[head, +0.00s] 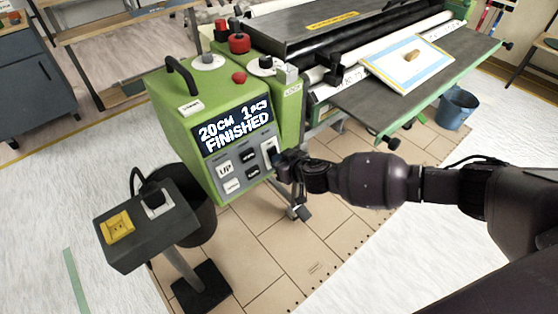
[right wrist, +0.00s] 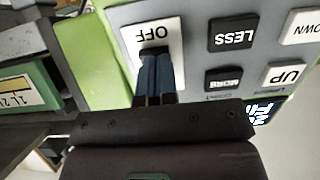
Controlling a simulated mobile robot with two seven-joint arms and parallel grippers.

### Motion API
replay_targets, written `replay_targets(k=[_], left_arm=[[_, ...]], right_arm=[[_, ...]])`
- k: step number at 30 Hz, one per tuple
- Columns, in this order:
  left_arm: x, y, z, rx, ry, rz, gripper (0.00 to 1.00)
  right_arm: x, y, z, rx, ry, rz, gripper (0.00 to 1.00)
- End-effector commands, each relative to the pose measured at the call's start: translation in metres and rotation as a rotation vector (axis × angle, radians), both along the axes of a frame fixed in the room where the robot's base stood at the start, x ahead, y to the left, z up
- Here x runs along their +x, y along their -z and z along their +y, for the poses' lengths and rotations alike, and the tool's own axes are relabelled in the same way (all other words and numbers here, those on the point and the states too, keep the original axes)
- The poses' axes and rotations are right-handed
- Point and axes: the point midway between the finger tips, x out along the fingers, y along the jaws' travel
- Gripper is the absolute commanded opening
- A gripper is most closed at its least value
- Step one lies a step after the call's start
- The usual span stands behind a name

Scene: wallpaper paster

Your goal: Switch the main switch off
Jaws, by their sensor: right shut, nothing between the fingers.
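The green control box (head: 172,100) of the paster stands left of centre in the head view, its display reading "20CM 1PCS FINISHED". The main switch (head: 268,146) is a white plate at the right end of its button panel. In the right wrist view the switch plate (right wrist: 152,32) carries the word OFF, upside down. My right gripper (head: 279,156) is shut and empty, its fingertips at the switch in the right wrist view (right wrist: 155,62). The fingers hide the switch's lever, so its position and any contact cannot be told. My left gripper is not in view.
Beside the switch are the buttons LESS (right wrist: 233,34) and UP (right wrist: 287,74). A grey pedestal (head: 135,241) with a yellow socket stands at the lower left by a black bin (head: 197,222). The machine's dark tray (head: 365,115) extends right, above a blue bucket (head: 457,106).

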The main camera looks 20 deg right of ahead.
Motion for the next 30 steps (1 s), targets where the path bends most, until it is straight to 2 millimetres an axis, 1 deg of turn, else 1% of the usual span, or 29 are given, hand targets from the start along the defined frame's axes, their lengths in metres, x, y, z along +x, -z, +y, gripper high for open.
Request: replay_targets(k=[5, 11, 19, 24, 27, 30], left_arm=[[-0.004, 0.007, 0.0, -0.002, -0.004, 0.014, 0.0], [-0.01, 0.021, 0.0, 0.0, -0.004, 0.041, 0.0], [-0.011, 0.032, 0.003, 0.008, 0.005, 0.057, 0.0], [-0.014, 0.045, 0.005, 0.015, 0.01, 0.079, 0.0], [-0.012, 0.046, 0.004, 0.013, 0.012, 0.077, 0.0], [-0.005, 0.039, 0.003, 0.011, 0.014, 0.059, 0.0]], right_arm=[[-0.001, 0.005, 0.004, 0.012, -0.004, -0.008, 0.0], [0.001, 0.011, 0.008, 0.035, -0.009, -0.048, 0.0], [0.005, 0.016, 0.008, 0.061, -0.005, -0.117, 0.0], [0.006, 0.018, 0.007, 0.078, -0.001, -0.167, 0.0], [0.008, 0.016, 0.005, 0.082, 0.003, -0.194, 0.0], [0.01, 0.011, 0.003, 0.076, 0.003, -0.203, 0.0]])
